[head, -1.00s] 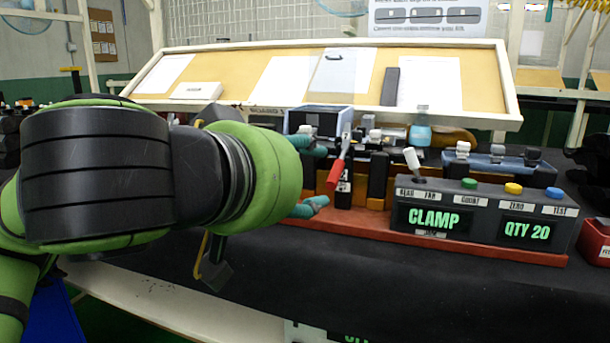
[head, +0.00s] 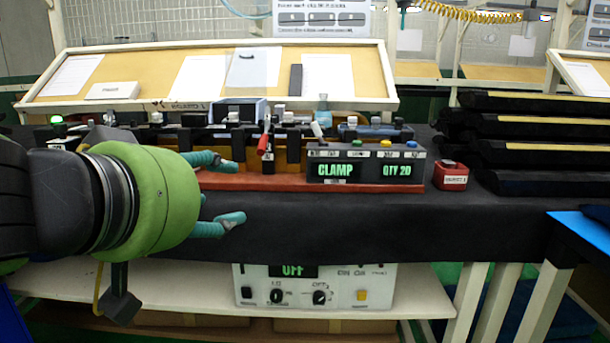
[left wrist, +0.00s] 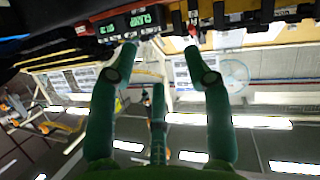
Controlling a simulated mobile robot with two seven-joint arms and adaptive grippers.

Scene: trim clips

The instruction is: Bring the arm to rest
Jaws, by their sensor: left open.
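My left gripper (head: 236,192) reaches in from the left in the head view, in front of the bench and low beside the clamp fixture. Its teal fingers are apart and empty. In the left wrist view the left gripper (left wrist: 160,52) also shows spread fingers with nothing between them. The fixture has an orange-red base (head: 240,181), a red-handled lever (head: 264,144) and a control box (head: 365,166) whose displays read CLAMP and QTY 20. The fingertips look apart from the fixture. My right gripper is not in view.
A small red bin (head: 450,176) stands right of the control box. Stacked black trim pieces (head: 540,150) lie at the right. A white unit reading OFF (head: 315,290) sits on the lower shelf (head: 180,285). The black bench front (head: 400,230) is clear.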

